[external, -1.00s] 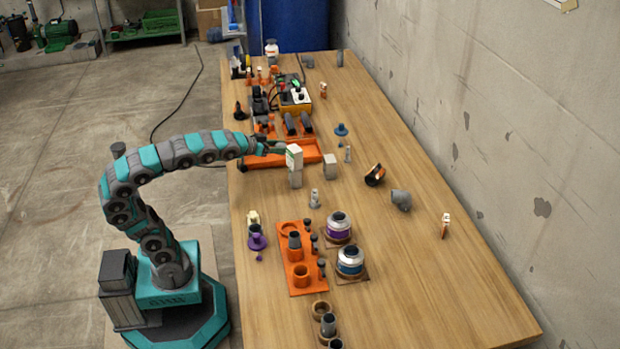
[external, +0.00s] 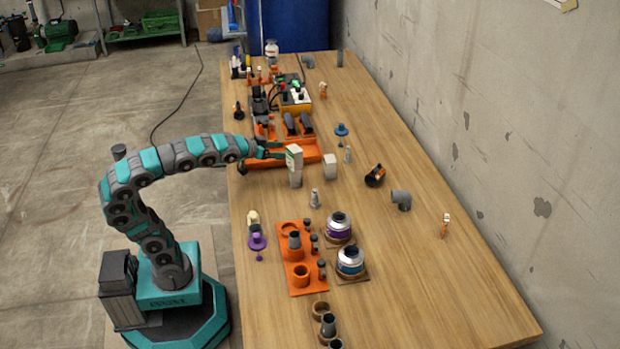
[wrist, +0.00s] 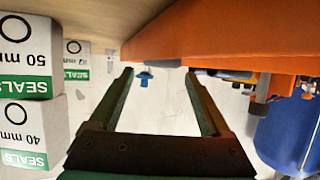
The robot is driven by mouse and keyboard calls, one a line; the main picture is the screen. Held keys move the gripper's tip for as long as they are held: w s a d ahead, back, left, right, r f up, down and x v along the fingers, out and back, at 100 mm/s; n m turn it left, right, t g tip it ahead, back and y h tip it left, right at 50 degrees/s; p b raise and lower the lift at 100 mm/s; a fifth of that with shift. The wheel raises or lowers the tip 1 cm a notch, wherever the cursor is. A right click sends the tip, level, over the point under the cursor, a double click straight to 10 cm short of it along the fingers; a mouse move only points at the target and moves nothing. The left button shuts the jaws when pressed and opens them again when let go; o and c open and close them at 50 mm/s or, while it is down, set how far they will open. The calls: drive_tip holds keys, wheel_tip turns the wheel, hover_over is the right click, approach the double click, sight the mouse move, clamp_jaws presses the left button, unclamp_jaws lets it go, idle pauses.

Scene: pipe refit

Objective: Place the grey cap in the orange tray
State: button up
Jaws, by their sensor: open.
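The orange tray (external: 300,163) lies across the table behind the white seal boxes. In the wrist view its orange wall (wrist: 220,45) fills the top right. My gripper (external: 277,150) is at the left part of the tray, low and close to it. In the wrist view my gripper (wrist: 158,72) has its two fingers wide apart, with nothing held between them. I cannot pick out the grey cap for certain in either view; the tray's floor is partly hidden by my arm and the boxes.
White seal boxes (external: 294,166) (wrist: 30,130) stand close to my gripper. A blue part (external: 341,130), a grey elbow (external: 401,198) and an orange rack (external: 292,232) stand on the table. The right part of the table is mostly clear.

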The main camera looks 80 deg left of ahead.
drive_tip(key=shift+r+p, duration=0.5)
drive_tip(key=shift+r, duration=0.2)
drive_tip(key=v, duration=1.2)
